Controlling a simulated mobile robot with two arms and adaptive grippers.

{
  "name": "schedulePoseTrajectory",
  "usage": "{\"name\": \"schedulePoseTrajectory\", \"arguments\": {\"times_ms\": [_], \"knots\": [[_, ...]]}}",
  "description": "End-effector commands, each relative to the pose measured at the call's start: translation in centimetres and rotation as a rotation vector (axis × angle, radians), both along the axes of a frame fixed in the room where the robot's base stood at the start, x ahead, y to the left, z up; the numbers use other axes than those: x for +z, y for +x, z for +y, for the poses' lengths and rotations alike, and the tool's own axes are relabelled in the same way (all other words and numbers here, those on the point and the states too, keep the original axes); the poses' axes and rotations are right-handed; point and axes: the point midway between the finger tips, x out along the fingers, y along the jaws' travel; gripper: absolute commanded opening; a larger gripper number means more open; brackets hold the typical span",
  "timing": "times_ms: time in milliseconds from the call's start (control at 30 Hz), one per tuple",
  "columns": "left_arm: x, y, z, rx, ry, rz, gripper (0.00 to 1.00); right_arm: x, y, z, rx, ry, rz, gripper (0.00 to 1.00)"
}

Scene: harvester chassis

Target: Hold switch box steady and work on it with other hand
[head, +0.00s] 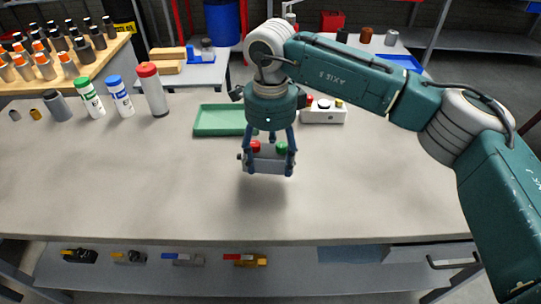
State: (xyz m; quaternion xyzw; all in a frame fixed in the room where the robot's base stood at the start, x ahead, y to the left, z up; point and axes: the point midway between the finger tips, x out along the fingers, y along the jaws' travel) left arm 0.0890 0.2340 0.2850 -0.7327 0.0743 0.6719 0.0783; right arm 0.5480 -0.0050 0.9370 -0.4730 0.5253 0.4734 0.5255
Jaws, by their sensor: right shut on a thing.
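A small grey switch box (268,163) with a red button (255,146) and a green button (281,148) on top is in the middle of the head view. My right gripper (267,165) reaches down over it from above, shut on it with fingers at its left and right sides. The box appears held above the table, with a dark shadow below it. A second pale box (324,115) with a red, a black and a yellow part on top stands behind to the right. My left gripper is not in view.
A green tray (222,121) lies just behind the held box. Several bottles (121,97) stand at the left, near a rack of tool holders (60,58). The table's front (200,205) and right are clear. Tools (182,259) lie on the lower shelf.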

Motion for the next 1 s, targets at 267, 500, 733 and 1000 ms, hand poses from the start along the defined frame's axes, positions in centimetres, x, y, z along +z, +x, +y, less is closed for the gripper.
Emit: {"name": "schedulePoseTrajectory", "arguments": {"times_ms": [267,500,733,1000], "knots": [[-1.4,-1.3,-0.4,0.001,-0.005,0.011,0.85,-1.6,0.0,0.0,0.000,0.000,-0.001,0.24],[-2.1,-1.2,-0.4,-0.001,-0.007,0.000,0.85,-2.9,0.0,0.0,0.000,0.000,-0.001,0.24],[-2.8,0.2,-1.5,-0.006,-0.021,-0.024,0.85,-4.0,0.0,0.0,0.000,0.000,0.000,0.24],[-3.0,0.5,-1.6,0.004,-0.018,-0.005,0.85,-3.9,0.0,0.0,0.000,0.001,-0.001,0.24]]}}
